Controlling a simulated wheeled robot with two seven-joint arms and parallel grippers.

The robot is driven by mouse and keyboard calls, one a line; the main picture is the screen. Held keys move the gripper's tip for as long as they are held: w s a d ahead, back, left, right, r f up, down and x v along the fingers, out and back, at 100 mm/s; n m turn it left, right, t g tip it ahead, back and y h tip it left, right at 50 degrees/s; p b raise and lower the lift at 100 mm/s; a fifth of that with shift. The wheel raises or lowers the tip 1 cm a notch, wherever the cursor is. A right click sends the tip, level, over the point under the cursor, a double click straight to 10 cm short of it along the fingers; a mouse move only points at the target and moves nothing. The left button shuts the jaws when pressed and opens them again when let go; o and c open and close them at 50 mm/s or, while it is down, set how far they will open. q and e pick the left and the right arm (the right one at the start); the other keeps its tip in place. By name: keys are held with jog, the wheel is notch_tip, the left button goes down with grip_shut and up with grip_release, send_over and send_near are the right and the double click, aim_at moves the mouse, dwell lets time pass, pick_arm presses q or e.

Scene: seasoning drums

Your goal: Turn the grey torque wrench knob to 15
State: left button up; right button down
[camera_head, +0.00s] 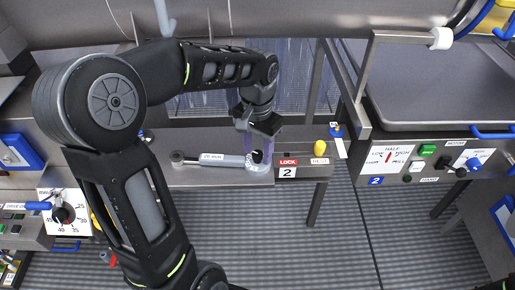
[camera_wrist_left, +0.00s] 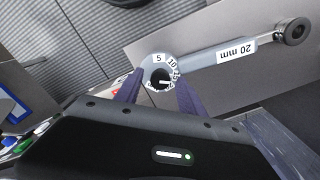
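The grey torque wrench (camera_head: 220,160) lies on a metal shelf, its round head at the left and its dial end at the right. In the left wrist view the wrench (camera_wrist_left: 200,63) bears a "20 mm" label. Its white dial (camera_wrist_left: 158,60) shows 5, 10, 15 and a partly hidden number. The dark knob (camera_wrist_left: 157,77) sits in the dial, with a small white mark towards the right; its exact reading is too small to tell. My left gripper (camera_head: 258,150) is over the dial end. In the wrist view its fingers (camera_wrist_left: 158,90) are apart, either side of the knob, with no clear contact.
A red "LOCK" and "2" label (camera_head: 287,168) and a yellow knob (camera_head: 320,147) are just right of the wrench. A control panel (camera_head: 410,160) stands further right. Another dial (camera_head: 63,214) is at the lower left. The ribbed floor (camera_head: 330,240) in front is clear.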

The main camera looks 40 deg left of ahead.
aim_at(258, 153)
pick_arm(q)
notch_tip(258, 153, up, 8)
jog(key=shift+f, duration=0.1)
dwell(0.6)
dwell(0.4)
